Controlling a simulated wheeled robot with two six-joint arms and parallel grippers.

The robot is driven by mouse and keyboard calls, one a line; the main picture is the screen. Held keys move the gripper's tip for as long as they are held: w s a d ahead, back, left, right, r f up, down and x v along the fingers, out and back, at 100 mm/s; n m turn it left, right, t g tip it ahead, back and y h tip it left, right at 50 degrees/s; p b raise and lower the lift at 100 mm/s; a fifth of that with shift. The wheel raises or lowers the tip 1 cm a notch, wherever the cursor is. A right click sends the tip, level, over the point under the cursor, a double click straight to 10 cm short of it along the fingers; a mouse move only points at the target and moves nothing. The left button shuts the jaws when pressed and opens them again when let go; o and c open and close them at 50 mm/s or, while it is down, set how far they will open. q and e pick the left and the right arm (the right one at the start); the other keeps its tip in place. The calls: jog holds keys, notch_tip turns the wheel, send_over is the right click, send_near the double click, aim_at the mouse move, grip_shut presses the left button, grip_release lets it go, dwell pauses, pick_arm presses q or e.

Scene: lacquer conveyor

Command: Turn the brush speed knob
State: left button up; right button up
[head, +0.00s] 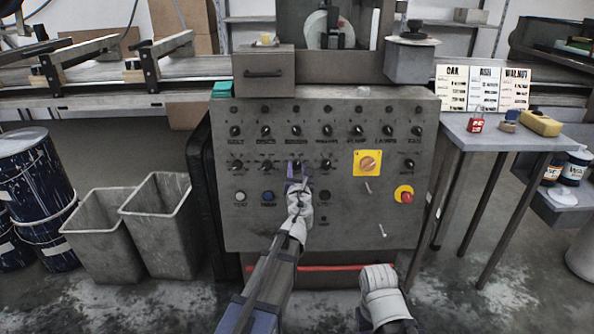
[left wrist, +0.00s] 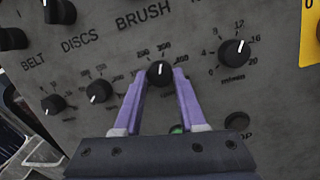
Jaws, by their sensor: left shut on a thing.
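The dark round knob (left wrist: 160,74) below the BRUSH label sits between the two purple fingers of my left gripper (left wrist: 160,77). The fingers are shut on its sides, and its white pointer mark faces roughly up towards the printed scale. The lettering under this knob is mostly hidden. In the head view, my left gripper (head: 298,170) reaches the middle of the lower knob row on the grey control panel (head: 340,220), and the knob is largely covered there. My right arm shows low at the centre right, away from the panel; its fingertips are not visible.
A knob (left wrist: 234,53) with its own scale is right of the held one, and another (left wrist: 99,91) is left. A green button (left wrist: 177,129) lies just below, partly hidden. A yellow-plated switch (head: 368,163) and a red emergency button (head: 404,195) are further right.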

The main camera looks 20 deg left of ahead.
pick_arm(q)
grip_shut()
